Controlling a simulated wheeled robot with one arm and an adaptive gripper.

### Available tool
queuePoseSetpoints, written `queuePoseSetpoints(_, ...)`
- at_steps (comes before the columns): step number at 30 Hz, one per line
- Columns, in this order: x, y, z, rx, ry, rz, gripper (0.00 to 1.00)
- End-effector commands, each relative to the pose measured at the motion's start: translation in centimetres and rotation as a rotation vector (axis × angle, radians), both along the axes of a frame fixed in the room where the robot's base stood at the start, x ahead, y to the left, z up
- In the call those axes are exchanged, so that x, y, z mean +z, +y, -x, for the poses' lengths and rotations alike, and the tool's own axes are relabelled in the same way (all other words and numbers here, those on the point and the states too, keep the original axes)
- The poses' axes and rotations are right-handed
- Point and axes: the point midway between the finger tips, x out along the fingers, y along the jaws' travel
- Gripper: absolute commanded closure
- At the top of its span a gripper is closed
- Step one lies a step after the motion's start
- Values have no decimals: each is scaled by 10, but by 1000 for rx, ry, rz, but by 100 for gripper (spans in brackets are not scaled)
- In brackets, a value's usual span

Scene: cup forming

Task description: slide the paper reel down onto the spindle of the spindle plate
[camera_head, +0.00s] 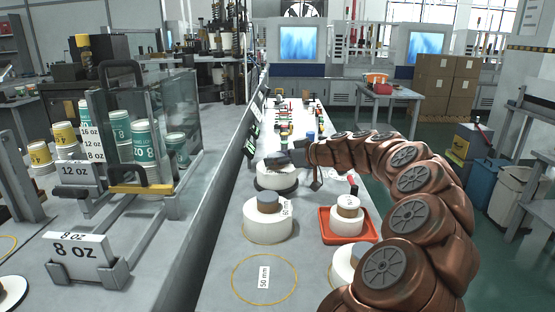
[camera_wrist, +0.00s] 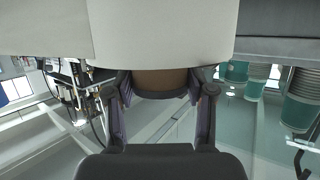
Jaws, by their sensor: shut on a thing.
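My gripper (camera_head: 291,157) reaches in from the right, over the far part of the bench. It is shut on the brown core of a white paper reel (camera_head: 276,176), which hangs or rests just below it. In the wrist view the fingers (camera_wrist: 160,95) stand on both sides of the brown core (camera_wrist: 160,80), and the reel's wide white body (camera_wrist: 160,35) fills the top. A dark round base (camera_head: 262,188), seemingly the spindle plate, shows under the reel. I cannot tell whether they touch. No spindle is visible; the reel and gripper hide that area.
A white reel (camera_head: 267,223) stands nearer me. Another reel (camera_head: 346,222) sits in a red tray (camera_head: 326,238). A third (camera_head: 343,265) is partly behind my arm. The ring marked 50 mm (camera_head: 234,281) is empty. A raised rail (camera_head: 222,200) borders the bench at left.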

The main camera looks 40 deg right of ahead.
Motion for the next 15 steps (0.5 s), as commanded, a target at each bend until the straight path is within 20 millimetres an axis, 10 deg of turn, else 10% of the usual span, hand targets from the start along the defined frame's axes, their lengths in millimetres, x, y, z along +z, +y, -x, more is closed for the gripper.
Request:
queuePoseSetpoints(8,1,0,0,0,-1,0,100)
queuePoseSetpoints(9,1,0,0,0,-1,0,44)
queuePoseSetpoints(15,0,0,0,0,0,0,23)
